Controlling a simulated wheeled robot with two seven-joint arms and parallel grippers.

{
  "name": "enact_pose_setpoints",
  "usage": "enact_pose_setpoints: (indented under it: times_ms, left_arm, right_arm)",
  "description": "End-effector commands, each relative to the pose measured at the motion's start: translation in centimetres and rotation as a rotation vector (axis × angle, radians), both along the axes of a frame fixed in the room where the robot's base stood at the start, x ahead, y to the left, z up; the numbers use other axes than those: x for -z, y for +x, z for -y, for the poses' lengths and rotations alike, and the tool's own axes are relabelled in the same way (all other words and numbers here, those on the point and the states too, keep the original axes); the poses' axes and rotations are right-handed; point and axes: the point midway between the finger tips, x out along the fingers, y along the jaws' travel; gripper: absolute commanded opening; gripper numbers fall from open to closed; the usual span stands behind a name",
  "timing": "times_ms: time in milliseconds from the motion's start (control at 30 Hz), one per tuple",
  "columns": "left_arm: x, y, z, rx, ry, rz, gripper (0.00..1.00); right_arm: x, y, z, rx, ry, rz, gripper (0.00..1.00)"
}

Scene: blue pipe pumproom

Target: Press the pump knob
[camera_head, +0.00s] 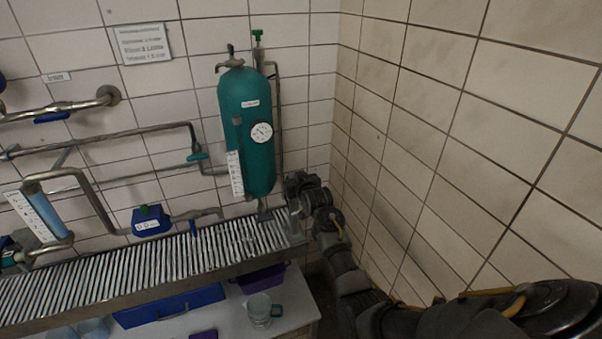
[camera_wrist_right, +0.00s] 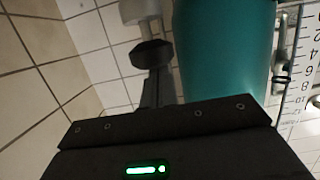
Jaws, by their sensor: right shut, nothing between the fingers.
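I cannot tell for sure which fitting is the pump knob. A blue box with a green top piece (camera_head: 148,220) sits on the pipework at left. The teal tank (camera_head: 246,135) with a round gauge stands on the wall, with a lever-like fitting (camera_head: 230,58) on its top. My right gripper (camera_head: 293,208) is just right of the tank's lower end and points down. In the wrist view its dark fingers (camera_wrist_right: 151,55) are shut and empty beside the tank (camera_wrist_right: 222,45). A pale cylindrical piece (camera_wrist_right: 138,12) shows just beyond the fingertips. My left gripper is not in view.
A slatted metal shelf (camera_head: 130,265) runs below the pipes, with its right end under my right gripper. A blue drawer box (camera_head: 170,306) and a clear jug (camera_head: 262,311) stand beneath it. A tiled wall (camera_head: 450,150) closes off the right side.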

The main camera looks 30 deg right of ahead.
Motion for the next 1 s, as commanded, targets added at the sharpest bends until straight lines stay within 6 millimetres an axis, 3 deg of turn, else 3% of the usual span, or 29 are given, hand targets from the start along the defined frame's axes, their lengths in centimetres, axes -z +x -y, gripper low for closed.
enact_pose_setpoints:
  times_ms: [33,167,200,600,800,1000]
  left_arm:
    - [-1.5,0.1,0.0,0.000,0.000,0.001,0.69]
    - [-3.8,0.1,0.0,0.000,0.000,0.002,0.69]
    - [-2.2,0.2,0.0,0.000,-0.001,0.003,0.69]
    - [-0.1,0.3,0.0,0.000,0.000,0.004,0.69]
    - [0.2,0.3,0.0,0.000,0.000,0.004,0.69]
    - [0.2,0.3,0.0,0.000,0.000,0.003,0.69]
  right_arm:
    - [-1.3,0.0,-0.2,-0.003,0.001,-0.005,0.00]
    - [-3.9,0.0,-0.4,-0.007,-0.001,-0.002,0.00]
    - [-2.6,-1.0,-0.6,-0.006,-0.002,-0.001,0.00]
    - [-4.6,-7.7,-1.6,-0.004,-0.002,0.004,0.00]
    - [-5.2,-9.2,-1.8,-0.004,0.000,0.003,0.00]
    - [-5.3,-9.5,-1.8,-0.004,0.000,0.003,0.00]
